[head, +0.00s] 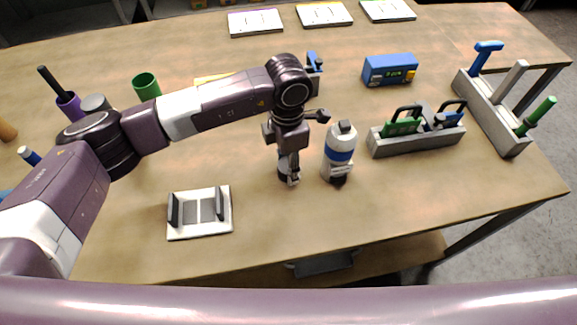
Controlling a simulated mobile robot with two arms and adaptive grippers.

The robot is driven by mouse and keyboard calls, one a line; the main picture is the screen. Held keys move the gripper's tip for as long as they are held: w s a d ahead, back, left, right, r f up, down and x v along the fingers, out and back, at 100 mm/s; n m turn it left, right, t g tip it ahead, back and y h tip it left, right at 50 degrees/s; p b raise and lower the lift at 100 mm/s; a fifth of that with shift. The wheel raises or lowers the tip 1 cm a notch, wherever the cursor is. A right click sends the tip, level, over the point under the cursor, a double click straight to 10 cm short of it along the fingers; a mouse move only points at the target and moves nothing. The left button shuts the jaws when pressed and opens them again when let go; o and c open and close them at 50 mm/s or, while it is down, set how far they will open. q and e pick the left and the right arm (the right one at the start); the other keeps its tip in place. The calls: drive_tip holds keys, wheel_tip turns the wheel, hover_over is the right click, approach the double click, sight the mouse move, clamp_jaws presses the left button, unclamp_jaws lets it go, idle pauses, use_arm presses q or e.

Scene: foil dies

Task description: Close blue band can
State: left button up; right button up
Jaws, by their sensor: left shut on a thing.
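The blue band can (338,157) is a pale grey-white bottle shape with a blue band around its middle. It stands on the table near the centre, and its lower end looks dark. My left gripper (289,174) points down just left of the can, apart from it. It is shut on a small dark thing (288,180), mostly hidden by the fingers; I cannot tell for certain that it is the can's cap. My right gripper is not in view.
A white plate with dark upright walls (213,232) lies at front left. A grey tool holder (400,148) and a longer rack (508,143) stand at right. A blue box (385,72) and green cup (146,85) stand farther back. Table in front of the can is clear.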

use_arm(q)
drive_tip(key=shift+r, duration=0.15)
wheel_tip(320, 180, up, 20)
drive_tip(key=b, duration=0.4)
idle(0.4)
